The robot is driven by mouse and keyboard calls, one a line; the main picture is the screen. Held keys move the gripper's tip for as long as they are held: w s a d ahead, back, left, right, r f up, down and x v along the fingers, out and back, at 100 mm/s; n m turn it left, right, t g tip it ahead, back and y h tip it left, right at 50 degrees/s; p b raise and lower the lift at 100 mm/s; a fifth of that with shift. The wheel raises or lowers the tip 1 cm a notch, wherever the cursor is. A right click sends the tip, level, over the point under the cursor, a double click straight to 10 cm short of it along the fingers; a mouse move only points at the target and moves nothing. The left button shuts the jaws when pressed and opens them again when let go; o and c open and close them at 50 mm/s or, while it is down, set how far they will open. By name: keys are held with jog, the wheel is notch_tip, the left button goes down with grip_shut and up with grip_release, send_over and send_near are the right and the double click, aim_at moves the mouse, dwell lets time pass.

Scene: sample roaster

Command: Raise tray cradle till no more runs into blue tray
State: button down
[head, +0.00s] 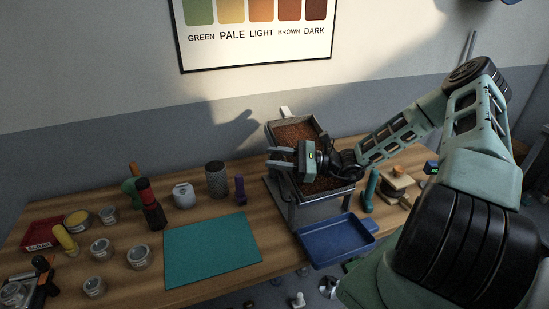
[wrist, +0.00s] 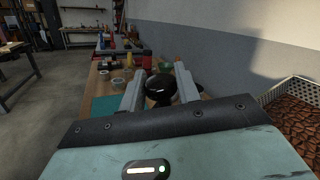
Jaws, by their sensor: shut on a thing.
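The metal tray cradle (head: 332,193) holds a bed of brown beans and stands on a grey stand on the bench. Its perforated rim (wrist: 286,88) and beans show at the right edge of the wrist view. The blue tray (head: 338,243) sits just below the cradle's near end; its visible floor looks bare. My gripper (head: 282,159) reaches across the cradle with its fingers pointing left. In the wrist view my gripper (wrist: 160,92) is shut on a round black knob (wrist: 159,88). How the knob joins the cradle is hidden, and I cannot see beans falling.
A teal mat (head: 212,249) lies left of the cradle. A purple tool (head: 239,190), a dark canister (head: 216,179) and a pepper-mill-like bottle (head: 152,206) stand behind it. Several jars and a red box (head: 42,232) are farther left. A teal-handled tool (head: 370,190) stands to the right.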

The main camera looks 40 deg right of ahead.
jog(key=shift+s+a+r+n+y, duration=0.15)
jog(key=shift+s+r+n+y, duration=0.1)
jog(key=shift+s+n, duration=0.3)
jog(key=shift+s+a+r+n+y, duration=0.15)
jog(key=shift+s+r+n+y, duration=0.1)
jog(key=shift+s+n, duration=0.3)
jog(key=s+a+n+g+y+b, duration=0.1)
jog(key=s+a+n+y, duration=0.1)
jog(key=s+n, duration=0.4)
jog(key=shift+s+n+y, duration=0.3)
jog(key=shift+n+y, duration=0.2)
jog(key=shift+n, duration=0.4)
jog(key=shift+s+f+g, duration=0.1)
jog(key=shift+f+g, duration=0.05)
jog(key=shift+g, duration=0.15)
jog(key=c, duration=1.1)
grip_release()
